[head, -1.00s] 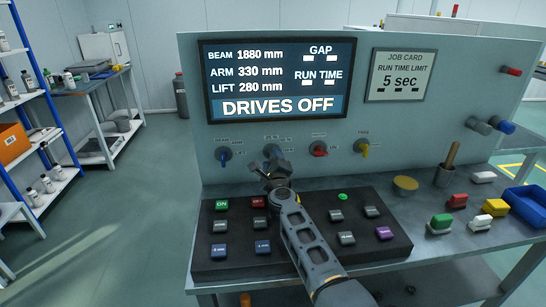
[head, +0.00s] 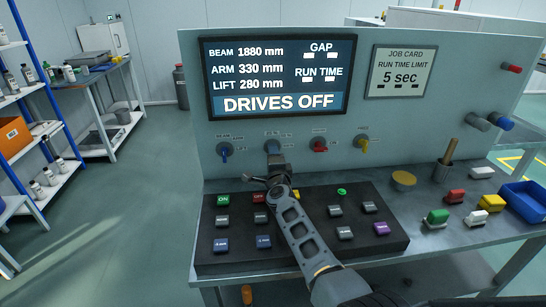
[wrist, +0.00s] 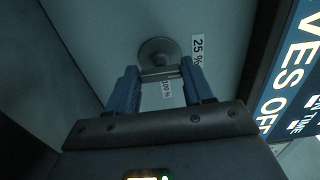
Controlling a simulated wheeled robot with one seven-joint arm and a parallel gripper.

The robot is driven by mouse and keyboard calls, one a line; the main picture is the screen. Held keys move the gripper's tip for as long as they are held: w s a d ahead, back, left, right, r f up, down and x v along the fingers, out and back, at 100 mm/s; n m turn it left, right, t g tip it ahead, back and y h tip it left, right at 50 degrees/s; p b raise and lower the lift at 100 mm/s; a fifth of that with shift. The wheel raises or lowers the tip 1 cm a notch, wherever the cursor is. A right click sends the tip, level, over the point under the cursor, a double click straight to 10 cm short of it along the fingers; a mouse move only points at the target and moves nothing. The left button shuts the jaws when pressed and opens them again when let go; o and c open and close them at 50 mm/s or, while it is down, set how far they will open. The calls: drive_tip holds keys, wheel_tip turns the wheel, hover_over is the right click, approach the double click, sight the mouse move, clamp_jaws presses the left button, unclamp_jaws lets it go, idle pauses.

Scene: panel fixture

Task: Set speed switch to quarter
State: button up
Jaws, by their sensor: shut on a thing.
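The speed switch (head: 272,147) is the second knob from the left on the upright panel, with a blue part showing in the head view. In the wrist view its round grey base (wrist: 157,50) sits between a "25 %" label and a "100 %" label. My gripper (head: 275,162) is at the switch; in the wrist view its two blue fingers (wrist: 158,75) stand on either side of the switch's handle, shut on it. The fingers and gripper body hide most of the handle, so I cannot tell which label it points to.
Other knobs flank it: a blue one (head: 225,150), a red one (head: 320,145) and a yellow one (head: 362,144). The screen (head: 278,77) above reads "DRIVES OFF". A black button box (head: 210,268) lies below my arm. A job card (head: 399,72) is at right.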

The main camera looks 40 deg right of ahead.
drive_tip(key=shift+a+f, duration=0.1)
drive_tip(key=o, duration=1)
drive_tip(key=shift+o, duration=0.2)
drive_tip(key=shift+p+v, duration=1.2)
drive_tip(key=shift+v, duration=2.65)
